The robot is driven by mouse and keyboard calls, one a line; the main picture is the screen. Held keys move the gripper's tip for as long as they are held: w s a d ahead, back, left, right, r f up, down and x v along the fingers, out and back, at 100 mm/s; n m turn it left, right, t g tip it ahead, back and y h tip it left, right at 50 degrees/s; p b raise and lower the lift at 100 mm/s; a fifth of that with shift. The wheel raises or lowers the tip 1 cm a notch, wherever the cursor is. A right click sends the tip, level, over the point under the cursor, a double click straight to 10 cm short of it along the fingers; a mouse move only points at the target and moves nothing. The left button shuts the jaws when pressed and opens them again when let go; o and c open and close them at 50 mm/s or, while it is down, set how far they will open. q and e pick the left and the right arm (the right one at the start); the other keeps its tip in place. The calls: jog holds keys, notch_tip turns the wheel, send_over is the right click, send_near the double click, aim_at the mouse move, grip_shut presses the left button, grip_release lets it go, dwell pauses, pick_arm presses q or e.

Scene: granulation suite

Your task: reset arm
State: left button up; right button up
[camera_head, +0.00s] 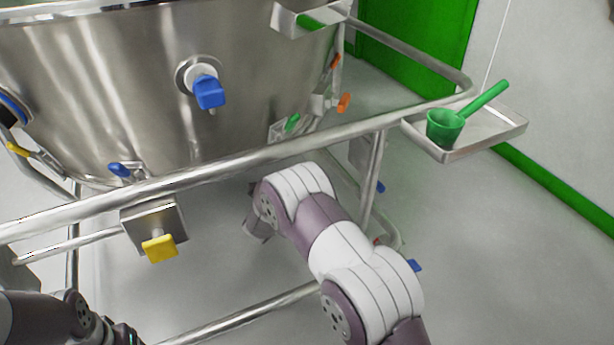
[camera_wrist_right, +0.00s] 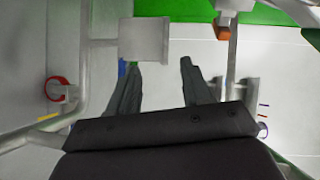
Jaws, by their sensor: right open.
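My right arm (camera_head: 345,250) comes in from the bottom right and reaches under the front rail of the steel vessel frame. My right gripper (camera_head: 257,228) is at its far end, partly hidden by the arm. In the right wrist view, the right gripper (camera_wrist_right: 157,80) is open, its two dark fingers apart with nothing held between them. Part of my left arm (camera_head: 45,318) shows at the bottom left corner.
A large steel vessel (camera_head: 130,85) with a blue-handled valve (camera_head: 208,92) fills the upper left. A steel rail (camera_head: 230,160) runs above my right forearm. A yellow knob (camera_head: 159,248) is left of my gripper. A tray (camera_head: 483,138) holds a green scoop (camera_head: 445,127). Open floor lies at right.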

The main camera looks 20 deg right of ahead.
dwell(0.3)
jog(key=s+a+f+n+g+y+p, duration=0.1)
jog(key=s+a+f+n+y, duration=0.1)
jog(key=a+f+n+y, duration=0.85)
jog(key=s+a+r+n+g+y+p, duration=0.2)
jog(key=s+r+n+g+p, duration=0.1)
jog(key=s+r+n, duration=0.3)
jog(key=s+d+r+n+g+p, duration=0.1)
jog(key=s+r+n+g+p, duration=0.3)
jog(key=s+r, duration=0.55)
jog(key=s+d+r+n+g+p, duration=0.25)
jog(key=s+r+n, duration=0.3)
jog(key=s, duration=0.95)
notch_tip(320, 180, up, 41)
jog(key=t+p, duration=0.1)
jog(key=p, duration=3.9)
